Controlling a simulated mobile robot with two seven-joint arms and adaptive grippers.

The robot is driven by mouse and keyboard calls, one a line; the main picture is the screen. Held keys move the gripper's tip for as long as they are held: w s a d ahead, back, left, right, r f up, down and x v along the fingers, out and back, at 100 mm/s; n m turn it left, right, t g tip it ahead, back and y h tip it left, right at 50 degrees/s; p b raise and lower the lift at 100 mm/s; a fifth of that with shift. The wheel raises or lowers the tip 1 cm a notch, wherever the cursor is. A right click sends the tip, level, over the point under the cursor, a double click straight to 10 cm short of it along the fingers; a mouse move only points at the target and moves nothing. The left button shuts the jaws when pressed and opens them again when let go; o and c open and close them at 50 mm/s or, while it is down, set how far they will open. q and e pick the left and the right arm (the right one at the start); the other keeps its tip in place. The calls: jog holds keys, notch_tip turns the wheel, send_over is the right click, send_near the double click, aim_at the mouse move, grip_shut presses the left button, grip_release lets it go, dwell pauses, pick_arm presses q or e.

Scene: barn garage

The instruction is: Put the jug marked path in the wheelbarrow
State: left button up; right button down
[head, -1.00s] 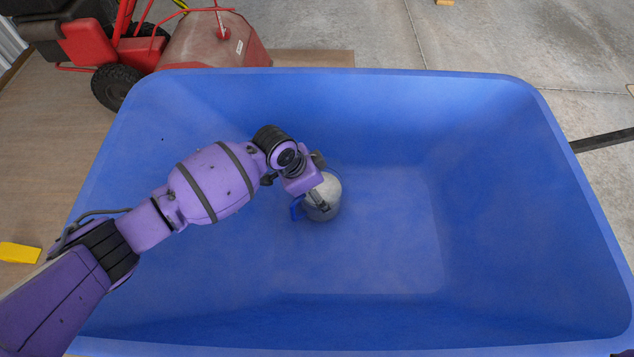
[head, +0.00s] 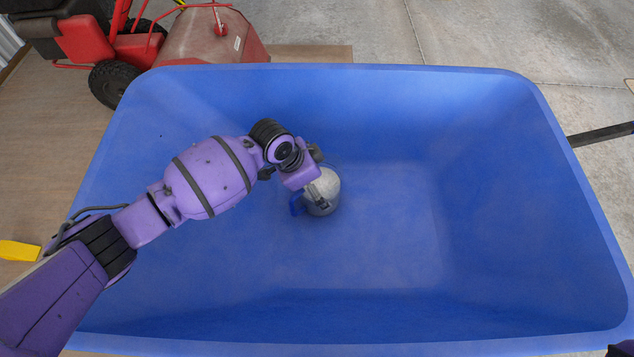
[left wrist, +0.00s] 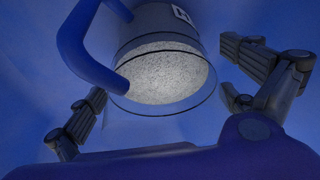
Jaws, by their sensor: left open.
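The wheelbarrow is a deep blue tub (head: 480,240) that fills most of the head view. A clear jug with a blue handle and pale granular contents (head: 328,190) is inside it, on the floor left of centre. In the left wrist view the jug (left wrist: 165,75) shows close up, with a white label at the top edge cut off and not readable in full. My left gripper (head: 320,196) is at the jug and partly hides it. In the left wrist view its two fingers are spread on either side of the jug, with visible gaps. My right gripper is not in view.
The wheelbarrow's rim (head: 330,70) surrounds my left forearm's reach, and its right half is empty. A red machine with black wheels (head: 200,40) stands behind at the back left. A yellow object (head: 18,251) lies at the left edge.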

pick_arm(q)
jog(key=p+v, duration=0.2)
jog(key=v, duration=0.9)
jog(key=shift+r+p, duration=0.25)
jog(key=shift+p, duration=0.1)
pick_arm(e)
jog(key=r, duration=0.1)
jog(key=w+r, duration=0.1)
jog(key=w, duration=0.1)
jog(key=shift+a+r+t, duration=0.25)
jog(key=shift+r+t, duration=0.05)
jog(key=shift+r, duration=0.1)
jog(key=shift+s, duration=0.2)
pick_arm(q)
jog(key=shift+s, duration=0.1)
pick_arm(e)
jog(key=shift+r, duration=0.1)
